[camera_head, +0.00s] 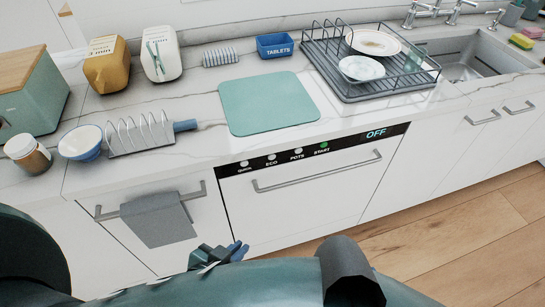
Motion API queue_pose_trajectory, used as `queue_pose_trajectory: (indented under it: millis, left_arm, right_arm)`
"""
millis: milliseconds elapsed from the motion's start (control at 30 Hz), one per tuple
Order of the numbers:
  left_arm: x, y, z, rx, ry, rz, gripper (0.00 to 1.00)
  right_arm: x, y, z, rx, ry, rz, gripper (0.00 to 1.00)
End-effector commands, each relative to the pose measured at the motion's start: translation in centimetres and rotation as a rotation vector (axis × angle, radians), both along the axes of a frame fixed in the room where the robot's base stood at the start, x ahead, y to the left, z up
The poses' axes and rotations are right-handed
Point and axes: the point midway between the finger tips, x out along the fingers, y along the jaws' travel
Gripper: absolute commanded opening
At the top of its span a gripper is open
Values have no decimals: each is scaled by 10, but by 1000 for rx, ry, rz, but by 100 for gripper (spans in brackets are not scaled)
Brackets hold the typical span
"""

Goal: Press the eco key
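The dishwasher (310,190) is built in under the counter, with a white front and a black control strip along its top. The eco key (271,157) is a small pale round button above the label ECO, between the quick key (244,163) and the pots key (298,153). The green start key (324,146) is to their right, and the display (376,133) reads OFF. My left gripper (236,251) is low in front of the dishwasher's lower left, well below the eco key and apart from it in the picture. Its finger gap is unclear. My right gripper is not in view.
A horizontal handle (315,172) crosses the dishwasher front. A grey towel (158,219) hangs from a bar at the left. A toast rack (140,134), teal mat (265,103) and dish rack (370,65) stand on the counter. The wooden floor (470,240) at the right is clear.

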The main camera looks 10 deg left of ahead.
Motion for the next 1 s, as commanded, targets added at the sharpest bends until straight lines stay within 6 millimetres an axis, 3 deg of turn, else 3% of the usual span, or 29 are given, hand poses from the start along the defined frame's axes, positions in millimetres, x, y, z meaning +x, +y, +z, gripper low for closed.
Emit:
queue_pose_trajectory:
  millis: [867, 1000]
  left_arm:
    - [0, 0, 0, 1, 0, 1, 0]
    - [8, 0, 1, -20, -15, 17, 0]
  right_arm:
    - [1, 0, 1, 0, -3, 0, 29]
    - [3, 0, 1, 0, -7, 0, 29]
